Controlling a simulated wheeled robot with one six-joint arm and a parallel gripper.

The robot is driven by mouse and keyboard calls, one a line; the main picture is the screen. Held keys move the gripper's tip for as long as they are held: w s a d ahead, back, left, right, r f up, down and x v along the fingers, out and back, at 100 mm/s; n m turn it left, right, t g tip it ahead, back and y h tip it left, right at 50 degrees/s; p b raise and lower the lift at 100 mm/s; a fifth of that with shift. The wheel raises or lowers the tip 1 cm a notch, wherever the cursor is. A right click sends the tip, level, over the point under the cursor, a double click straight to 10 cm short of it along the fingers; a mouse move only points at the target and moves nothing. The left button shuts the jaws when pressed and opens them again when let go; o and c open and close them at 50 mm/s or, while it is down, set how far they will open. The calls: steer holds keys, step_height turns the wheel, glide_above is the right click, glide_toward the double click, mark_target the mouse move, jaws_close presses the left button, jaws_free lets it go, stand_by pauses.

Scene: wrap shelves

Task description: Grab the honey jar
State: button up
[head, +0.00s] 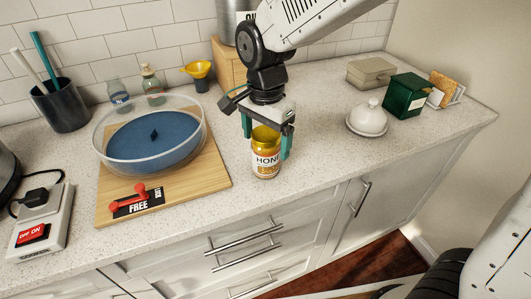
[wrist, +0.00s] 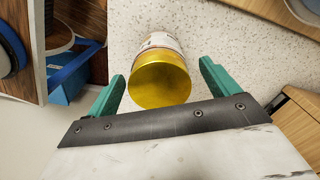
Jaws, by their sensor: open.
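The honey jar (head: 266,162) stands upright on the speckled counter, with a gold lid and a white label reading "HONE". In the wrist view the jar's gold lid (wrist: 160,80) shows between the two green fingers. My gripper (head: 265,148) is open above and around the jar's upper part, one finger on each side. In the wrist view my gripper (wrist: 163,82) shows a gap between each finger and the lid. The gripper body hides part of the jar's top in the head view.
A wooden board (head: 205,180) with a glass bowl (head: 97,145) lies left of the jar. A white lidded dish (head: 368,122) and a green box (head: 404,95) stand to the right. A wooden box (head: 226,68) is behind. The counter's front edge is close in front of the jar.

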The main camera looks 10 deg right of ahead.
steer(key=shift+f, duration=0.15)
steer(key=shift+c, duration=0.4)
steer(key=c, duration=1.4)
steer(key=shift+r, duration=0.2)
